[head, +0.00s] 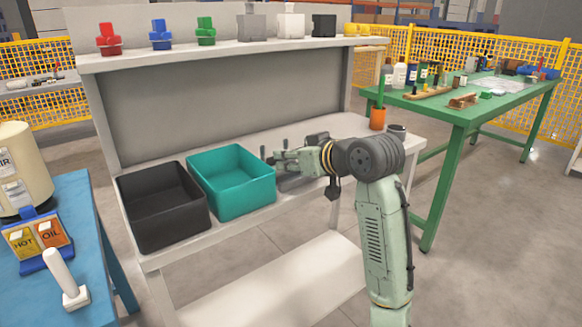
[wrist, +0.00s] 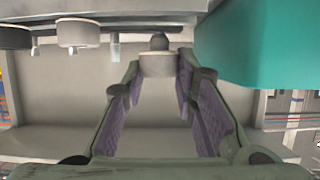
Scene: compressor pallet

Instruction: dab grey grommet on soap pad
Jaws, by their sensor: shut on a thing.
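My gripper (head: 274,159) is low over the white bench, just right of the teal bin. In the wrist view my gripper (wrist: 158,72) is shut on a light grey round piece with a dark knob, which I take to be the grey grommet (wrist: 158,64). The piece sits between the fingertips. In the head view it is too small to make out. I cannot pick out a soap pad in either view.
The teal bin (head: 222,205) stands close beside the gripper, with a black bin (head: 150,233) left of it; the teal bin (wrist: 262,45) also fills the wrist view's upper right. Grey round pieces (wrist: 77,32) are left of the fingers. An orange cup (head: 377,118) stands farther right.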

